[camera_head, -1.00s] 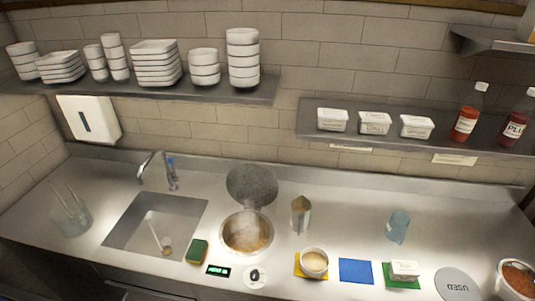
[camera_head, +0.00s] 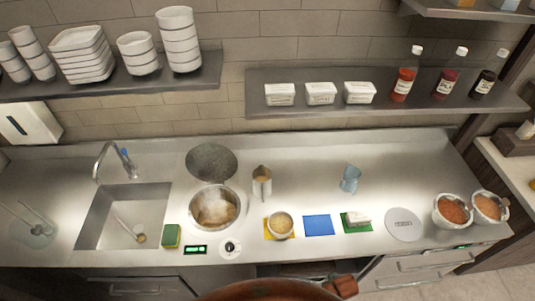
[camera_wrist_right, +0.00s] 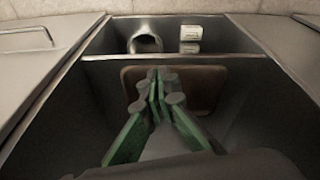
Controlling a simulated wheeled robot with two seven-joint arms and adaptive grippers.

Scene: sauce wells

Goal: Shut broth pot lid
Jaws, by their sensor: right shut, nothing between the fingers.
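The broth pot (camera_head: 214,208) is set into the counter right of the sink, with pale brown broth and steam in it. Its round grey lid (camera_head: 211,162) stands raised behind the pot, so the pot is open. My right gripper (camera_wrist_right: 162,88) shows only in the right wrist view. Its green-sided fingers are shut and empty, over a dark steel compartment, away from the pot and lid. My left gripper is not in view.
A steel jug (camera_head: 262,181) stands right of the pot, and a green sponge (camera_head: 171,236) at its front left. A bowl (camera_head: 281,225) sits on a yellow mat. In the wrist view, a metal cup (camera_wrist_right: 146,41) and a brown panel (camera_wrist_right: 200,88) lie around the compartment.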

